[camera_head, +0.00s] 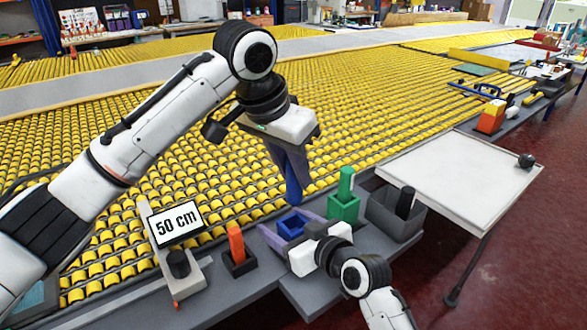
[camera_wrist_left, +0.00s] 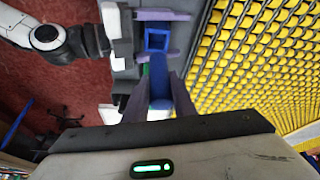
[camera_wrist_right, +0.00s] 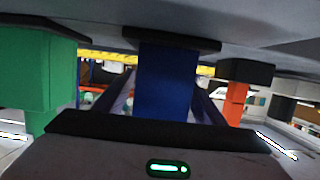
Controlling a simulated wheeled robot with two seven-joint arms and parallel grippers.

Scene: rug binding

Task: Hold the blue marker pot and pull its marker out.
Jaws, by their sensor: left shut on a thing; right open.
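The blue marker (camera_head: 293,188) hangs upright from my left gripper (camera_head: 287,160), which is shut on it. In the head view its lower end is above the blue pot (camera_head: 291,227), apart from it. The left wrist view shows the marker (camera_wrist_left: 160,92) between the left fingers and the open, empty-looking pot (camera_wrist_left: 157,41) beyond. My right gripper (camera_head: 284,221) is open, with one finger on each side of the pot. In the right wrist view the pot (camera_wrist_right: 166,85) stands between these fingers; whether they touch it is unclear.
A green pot with a green marker (camera_head: 345,184) stands right of the blue pot, and an orange marker (camera_head: 236,243) in a dark pot stands left. A grey bin (camera_head: 393,219), a "50 cm" sign (camera_head: 175,222) and a white side table (camera_head: 460,178) are near. Yellow rollers (camera_head: 340,110) lie behind.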

